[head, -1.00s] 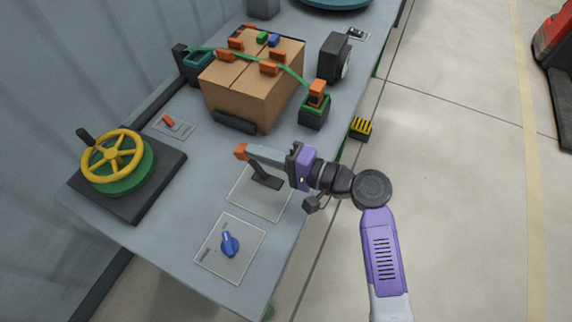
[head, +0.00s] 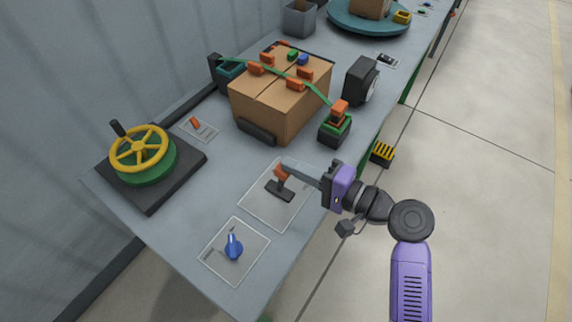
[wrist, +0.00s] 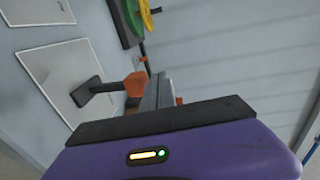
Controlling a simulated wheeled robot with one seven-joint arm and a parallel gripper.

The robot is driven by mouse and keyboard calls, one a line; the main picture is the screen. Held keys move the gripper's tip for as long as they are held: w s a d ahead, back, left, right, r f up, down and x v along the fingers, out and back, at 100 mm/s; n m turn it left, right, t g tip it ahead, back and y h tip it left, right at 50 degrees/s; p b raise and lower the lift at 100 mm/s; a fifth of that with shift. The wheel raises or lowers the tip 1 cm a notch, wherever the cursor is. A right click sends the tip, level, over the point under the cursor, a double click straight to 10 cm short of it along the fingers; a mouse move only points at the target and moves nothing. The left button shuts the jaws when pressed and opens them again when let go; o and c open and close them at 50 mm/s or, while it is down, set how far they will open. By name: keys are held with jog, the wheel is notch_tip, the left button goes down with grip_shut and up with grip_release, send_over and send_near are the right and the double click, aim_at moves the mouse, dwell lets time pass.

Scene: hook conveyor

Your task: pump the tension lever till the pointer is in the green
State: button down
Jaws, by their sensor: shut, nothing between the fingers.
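The tension lever (head: 281,177) has an orange grip on a dark arm and base. It stands on a pale plate (head: 259,208) near the front edge of the bench. My gripper (head: 291,169) is shut with nothing between its fingers, its tips at the orange grip. In the wrist view, the orange grip (wrist: 135,84) shows beside the grey fingers (wrist: 155,94), partly hidden by them; contact is unclear. A dark gauge (head: 361,79) stands behind, its round face turned aside. I cannot read its pointer.
A strapped cardboard box (head: 270,105) stands behind the lever. A blue knob (head: 233,245) on its own plate is in front. A yellow handwheel (head: 139,149) is at left. An orange switch (head: 196,123) lies between handwheel and box.

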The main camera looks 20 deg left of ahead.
jog(key=s+d+r, duration=0.2)
jog(key=d+r, duration=0.1)
jog(key=d, duration=0.3)
jog(key=shift+d+r+b, duration=0.2)
jog(key=shift+r+b, duration=0.15)
jog(key=shift+b, duration=0.1)
jog(key=shift+s, duration=0.1)
dwell(0.7)
